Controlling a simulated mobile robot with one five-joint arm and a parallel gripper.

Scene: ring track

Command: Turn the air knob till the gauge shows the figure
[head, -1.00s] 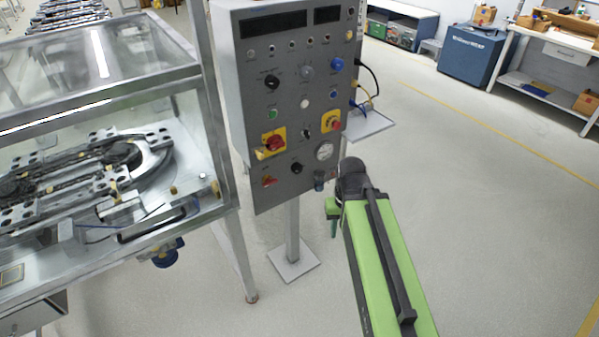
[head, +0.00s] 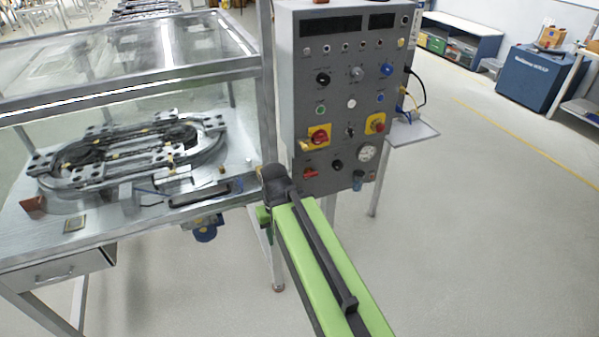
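The round white gauge (head: 367,153) sits low on the right of the grey control panel (head: 300,80). Its figure is too small to read. A small dark blue knob (head: 358,181) hangs just below the gauge at the panel's bottom edge; it looks like the air knob. My green arm reaches forward from the bottom right. My gripper (head: 264,217) shows only in part at its far end, left of and apart from the knob, near the panel's lower left corner. The arm's dark joint hides most of it, so its fingers cannot be judged.
A glass-covered bench (head: 130,80) with an oval track (head: 130,150) stands at the left, its frame close to my gripper. A small shelf (head: 412,132) with cables juts from the panel's right side. The floor at right is clear up to the blue cabinet (head: 535,78).

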